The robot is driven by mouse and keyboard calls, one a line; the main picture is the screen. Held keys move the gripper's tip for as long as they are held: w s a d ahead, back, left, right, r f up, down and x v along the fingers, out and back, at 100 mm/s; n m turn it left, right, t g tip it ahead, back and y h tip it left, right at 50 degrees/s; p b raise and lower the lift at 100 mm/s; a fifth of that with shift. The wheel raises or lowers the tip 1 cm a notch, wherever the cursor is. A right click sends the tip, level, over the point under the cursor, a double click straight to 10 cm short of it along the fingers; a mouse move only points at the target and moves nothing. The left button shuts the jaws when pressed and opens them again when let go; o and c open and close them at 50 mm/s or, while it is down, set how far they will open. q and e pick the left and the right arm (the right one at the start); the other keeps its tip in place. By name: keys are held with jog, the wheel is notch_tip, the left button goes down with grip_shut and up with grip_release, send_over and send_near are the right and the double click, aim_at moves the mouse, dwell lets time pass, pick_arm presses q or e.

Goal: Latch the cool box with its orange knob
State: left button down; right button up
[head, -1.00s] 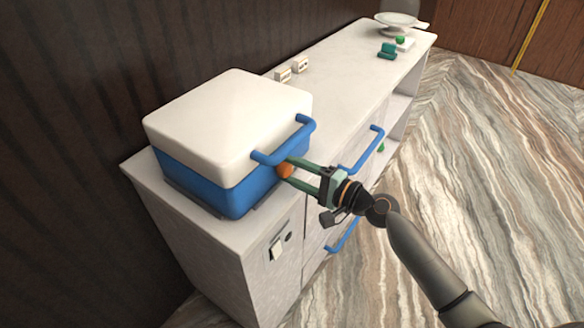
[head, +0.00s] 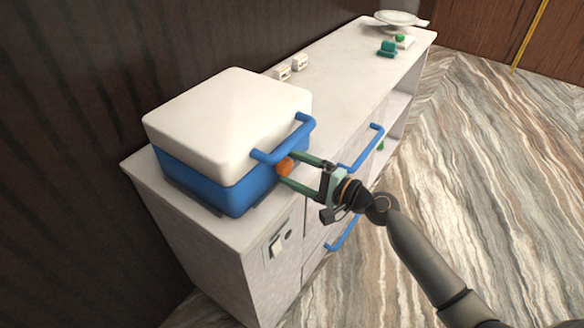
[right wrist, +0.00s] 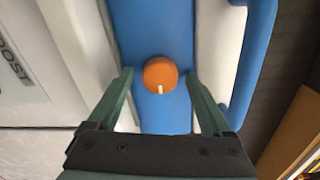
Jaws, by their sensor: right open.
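The cool box (head: 195,192) has a blue body and a white lid (head: 225,115) that lies closed on it, with a blue handle (head: 290,142) at the lid's front. The orange knob (head: 285,168) sits on the blue front face below the handle. In the right wrist view the knob (right wrist: 160,74) is round with a short white mark pointing toward the picture's bottom. My right gripper (head: 300,172) is open, its green fingers (right wrist: 160,85) on either side of the knob with gaps to it. My left gripper is not in view.
The box stands on the near end of a pale counter (head: 345,80). Small white boxes (head: 299,62), a teal item (head: 387,49) and a scale-like dish (head: 400,18) stand farther along. Blue drawer handles (head: 362,148) stick out from the counter front.

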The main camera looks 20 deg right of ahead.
jog(key=shift+s, duration=0.1)
pick_arm(q)
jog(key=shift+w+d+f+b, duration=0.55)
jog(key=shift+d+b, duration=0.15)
jog(key=shift+b, duration=0.5)
pick_arm(e)
jog(key=v, duration=1.2)
jog(key=shift+d, duration=0.15)
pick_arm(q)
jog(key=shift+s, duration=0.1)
pick_arm(e)
jog(key=shift+s, duration=0.15)
jog(key=s+a+f+n+g+h+p, duration=0.2)
jog(key=s+f+n+h+p, duration=0.3)
jog(key=f, duration=0.7)
pick_arm(q)
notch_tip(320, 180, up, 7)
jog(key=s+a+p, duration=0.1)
jog(key=p, duration=0.2)
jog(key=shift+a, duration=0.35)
pick_arm(e)
jog(key=s+a+f+n+g+h, duration=0.1)
jog(key=s+a+f+n, duration=0.1)
jog(key=s+n, duration=0.3)
jog(key=s+a+f+n+g+h, duration=0.1)
jog(key=s+a+f+n+h, duration=0.1)
jog(key=s+f+n, duration=0.2)
jog(key=shift+s+a+f+n+g, duration=0.3)
jog(key=shift+s+f+n, duration=0.15)
jog(key=shift+s, duration=0.75)
